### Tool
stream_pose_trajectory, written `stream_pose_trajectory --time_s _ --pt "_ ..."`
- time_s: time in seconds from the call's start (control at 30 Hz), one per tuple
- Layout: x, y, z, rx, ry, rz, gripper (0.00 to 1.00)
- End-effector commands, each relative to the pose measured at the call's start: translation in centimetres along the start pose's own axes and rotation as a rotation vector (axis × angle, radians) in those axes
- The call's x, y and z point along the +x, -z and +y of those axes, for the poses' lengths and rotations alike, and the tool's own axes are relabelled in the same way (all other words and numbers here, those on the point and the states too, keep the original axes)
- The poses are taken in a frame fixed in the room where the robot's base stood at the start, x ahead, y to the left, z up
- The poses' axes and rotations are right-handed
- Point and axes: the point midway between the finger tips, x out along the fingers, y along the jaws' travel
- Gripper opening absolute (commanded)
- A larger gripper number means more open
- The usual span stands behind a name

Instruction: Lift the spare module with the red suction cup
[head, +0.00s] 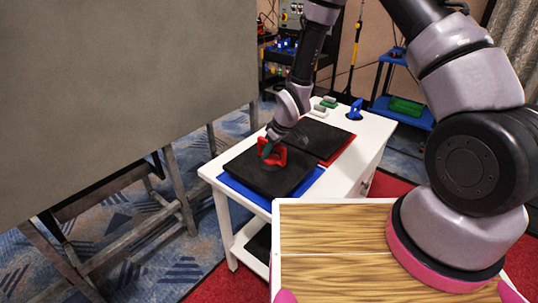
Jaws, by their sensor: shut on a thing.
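The red suction cup (273,154) sits on a flat black module (258,179). That module lies on a blue mat (242,191) at the near end of the white cart. My gripper (268,148) reaches down from above and is shut on the red suction cup's handle. The fingertips are small and partly hidden by the handle. A second black module (318,138) lies behind to the right on a red mat (339,149). I cannot tell whether the near module touches the mat all over.
The white cart (372,138) also carries a blue suction cup (355,109) and small grey and green items (324,104) at its far end. A large grey panel (120,80) on a frame stands close on the left. A blue shelf (405,115) stands behind right.

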Motion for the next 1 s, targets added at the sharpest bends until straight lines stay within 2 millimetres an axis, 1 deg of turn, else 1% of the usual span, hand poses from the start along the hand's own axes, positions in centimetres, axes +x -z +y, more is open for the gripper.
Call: stream_pose_trajectory --time_s 1.0 --pt "-3.8 1.7 0.0 -0.001 -0.001 0.003 0.0"
